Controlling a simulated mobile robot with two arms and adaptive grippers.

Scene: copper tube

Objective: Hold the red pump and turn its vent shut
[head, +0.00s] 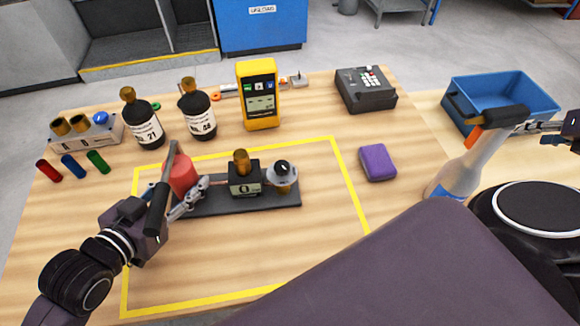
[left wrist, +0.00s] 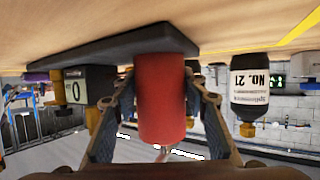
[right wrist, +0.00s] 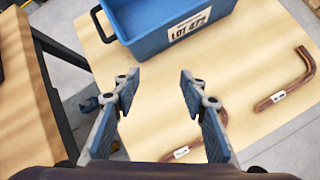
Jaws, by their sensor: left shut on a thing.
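The red pump (head: 183,172) is a red cylinder at the left end of a dark base plate (head: 225,200) inside the yellow outline. My left gripper (head: 188,167) is shut on it, a finger on each side, and the left wrist view shows the red cylinder (left wrist: 162,97) between the fingers. Beside it on the plate stand a dark block (head: 244,181) marked 0 with a brass knob (head: 240,157) on top, and a pale round fitting (head: 283,173) with a black centre. I cannot tell which part is the vent. My right gripper (right wrist: 160,88) is open and empty, high at the right.
A blue bin (head: 515,88) is at the back right; copper tubes (right wrist: 285,88) lie near it. A purple block (head: 377,162) lies right of the outline. Two dark bottles (head: 197,115), a yellow meter (head: 259,95) and a grey device (head: 366,90) stand behind. A pale bottle (head: 457,172) stands right.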

